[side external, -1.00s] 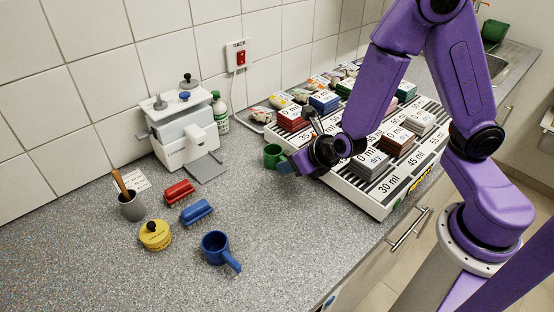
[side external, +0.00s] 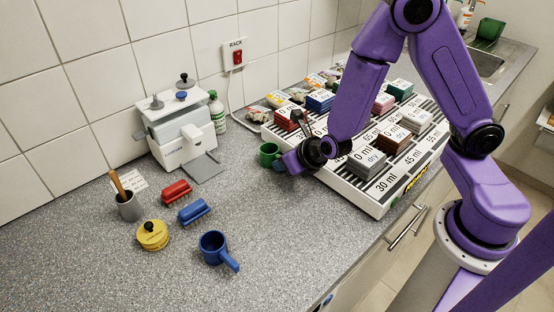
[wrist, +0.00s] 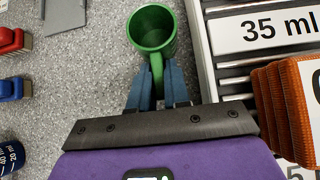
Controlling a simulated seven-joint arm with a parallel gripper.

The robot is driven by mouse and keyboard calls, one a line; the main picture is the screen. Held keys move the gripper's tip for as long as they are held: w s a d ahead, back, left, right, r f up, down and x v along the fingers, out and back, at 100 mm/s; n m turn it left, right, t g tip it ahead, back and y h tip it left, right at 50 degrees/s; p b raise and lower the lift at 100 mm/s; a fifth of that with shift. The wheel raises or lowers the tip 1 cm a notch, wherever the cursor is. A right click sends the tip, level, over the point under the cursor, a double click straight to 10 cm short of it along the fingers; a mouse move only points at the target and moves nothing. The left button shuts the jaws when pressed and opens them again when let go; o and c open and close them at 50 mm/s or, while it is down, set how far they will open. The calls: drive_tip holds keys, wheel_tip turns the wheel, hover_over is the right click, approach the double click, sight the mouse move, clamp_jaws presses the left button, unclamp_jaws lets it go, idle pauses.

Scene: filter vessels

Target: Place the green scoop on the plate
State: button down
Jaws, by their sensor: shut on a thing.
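The green scoop (side external: 269,152) is a small cup with a handle, beside the left end of the striped rack. It also shows in the wrist view (wrist: 152,28), mouth towards the camera. My gripper (side external: 282,166) is shut on its handle, with the blue fingers (wrist: 157,84) on either side of it. I cannot tell whether the scoop touches the counter. A flat grey plate (side external: 203,168) lies in front of the white device, left of the scoop and apart from it. Its corner shows at the top left of the wrist view (wrist: 64,16).
The white device (side external: 178,130) stands by the wall. The rack (side external: 375,205) holds several colored stacks right of my gripper. A red brush (side external: 176,191), blue brush (side external: 194,211), yellow jar (side external: 152,236) and blue scoop (side external: 214,246) stand left. The counter between scoop and plate is clear.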

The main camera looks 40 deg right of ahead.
drive_tip(key=shift+r, duration=0.1)
drive_tip(key=shift+r, duration=0.75)
drive_tip(key=s+d+f+v, duration=0.1)
drive_tip(key=d+v, duration=0.2)
drive_tip(key=v, duration=1.4)
drive_tip(key=shift+s+d, duration=0.2)
drive_tip(key=shift+s, duration=0.1)
drive_tip(key=w+a+f, duration=0.1)
drive_tip(key=a+f, duration=0.2)
drive_tip(key=a, duration=0.3)
drive_tip(key=w+a+f, duration=0.2)
drive_tip(key=a+f, duration=0.2)
drive_tip(key=a, duration=0.2)
drive_tip(key=w+a+f, duration=0.2)
drive_tip(key=a+f, duration=0.1)
drive_tip(key=a, duration=0.2)
drive_tip(key=shift+w+a+f, duration=0.2)
drive_tip(key=shift+w+a, duration=0.05)
drive_tip(key=shift+a, duration=0.15)
drive_tip(key=w, duration=1.7)
drive_tip(key=shift+w, duration=0.25)
drive_tip(key=shift+w+f, duration=0.25)
drive_tip(key=shift+f, duration=0.1)
drive_tip(key=shift+s+f, duration=0.1)
drive_tip(key=shift+f, duration=0.35)
